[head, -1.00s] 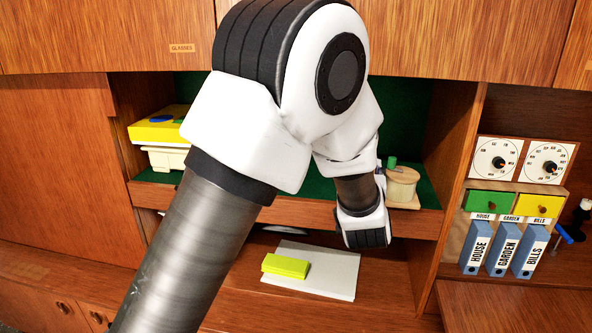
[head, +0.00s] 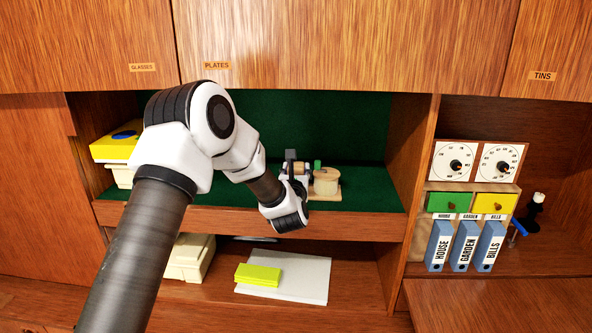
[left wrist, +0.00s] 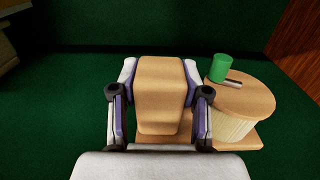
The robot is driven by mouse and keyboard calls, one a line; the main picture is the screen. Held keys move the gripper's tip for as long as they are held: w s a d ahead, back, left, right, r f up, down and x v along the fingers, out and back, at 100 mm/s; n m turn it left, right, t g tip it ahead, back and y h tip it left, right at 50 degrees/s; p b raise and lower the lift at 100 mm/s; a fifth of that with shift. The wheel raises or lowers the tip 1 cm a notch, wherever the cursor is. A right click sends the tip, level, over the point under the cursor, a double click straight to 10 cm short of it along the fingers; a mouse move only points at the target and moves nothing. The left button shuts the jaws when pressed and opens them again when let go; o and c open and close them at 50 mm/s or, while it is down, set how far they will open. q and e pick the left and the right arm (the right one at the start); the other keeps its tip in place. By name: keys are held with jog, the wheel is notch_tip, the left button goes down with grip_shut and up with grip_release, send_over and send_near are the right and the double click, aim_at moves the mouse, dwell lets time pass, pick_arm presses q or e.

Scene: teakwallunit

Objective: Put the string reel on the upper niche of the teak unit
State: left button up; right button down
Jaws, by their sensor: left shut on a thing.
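The string reel (head: 326,182) is a pale wooden drum with a green knob on a flat wooden base with a tan block. It is in the upper niche (head: 362,198) of the teak unit, which is lined in green. My left gripper (head: 296,170) is at the niche's front, shut on the tan block. In the left wrist view, the fingers (left wrist: 160,98) sit on both sides of the block, and the drum (left wrist: 237,110) stands right beside them. I cannot tell whether the base touches the niche floor. My right gripper is out of view.
A yellow-topped box (head: 114,148) stands at the niche's left end. Below, a white pad (head: 305,275) bears a yellow-green block (head: 257,274), beside a cream object (head: 190,258). Drawers, dials and blue binders (head: 465,245) fill the right bay. Green floor is clear right of the reel.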

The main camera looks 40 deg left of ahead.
pick_arm(q)
jog(key=o, duration=1.3)
